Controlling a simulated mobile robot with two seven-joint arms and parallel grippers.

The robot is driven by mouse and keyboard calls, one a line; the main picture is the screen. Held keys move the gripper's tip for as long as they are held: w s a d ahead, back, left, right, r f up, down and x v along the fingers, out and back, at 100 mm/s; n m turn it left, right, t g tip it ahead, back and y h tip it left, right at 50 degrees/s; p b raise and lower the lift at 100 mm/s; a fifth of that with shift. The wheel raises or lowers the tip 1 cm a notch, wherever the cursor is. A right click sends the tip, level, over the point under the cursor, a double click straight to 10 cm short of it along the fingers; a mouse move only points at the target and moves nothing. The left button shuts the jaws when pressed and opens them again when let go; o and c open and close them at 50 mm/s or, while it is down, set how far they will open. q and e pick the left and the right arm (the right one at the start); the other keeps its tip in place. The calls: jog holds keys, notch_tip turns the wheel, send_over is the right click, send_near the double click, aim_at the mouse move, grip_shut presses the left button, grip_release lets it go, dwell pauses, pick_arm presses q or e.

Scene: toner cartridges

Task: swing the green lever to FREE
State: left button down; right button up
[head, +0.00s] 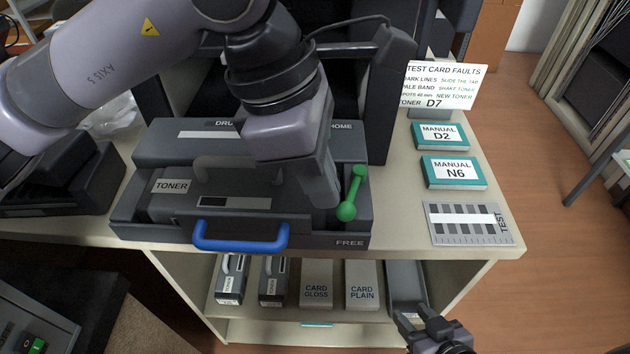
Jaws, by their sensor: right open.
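The green lever (353,192) is on the right side of the printer's pulled-out dark tray. Its larger ball end points down and slightly left, toward the FREE label (350,243) on the front edge. The HOME label (342,126) is at the back, above the lever. My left gripper (322,190) hangs just left of the lever, pointing down. Whether it touches the lever, and how its fingers stand, I cannot tell. My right gripper (424,326) is open and empty at the bottom, in front of the lower shelf.
The toner unit (170,187) and a blue handle (240,240) are left of the lever. Manuals D2 (440,136) and N6 (452,172) and a test card (467,224) lie on the counter at right. Cartridges and card boxes (316,284) fill the shelf below. Floor at right is clear.

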pick_arm(q)
jog(key=shift+w+d, duration=0.15)
jog(key=shift+w, duration=0.15)
jog(key=shift+r, duration=0.2)
jog(key=v, duration=0.6)
jog(key=shift+r, duration=0.35)
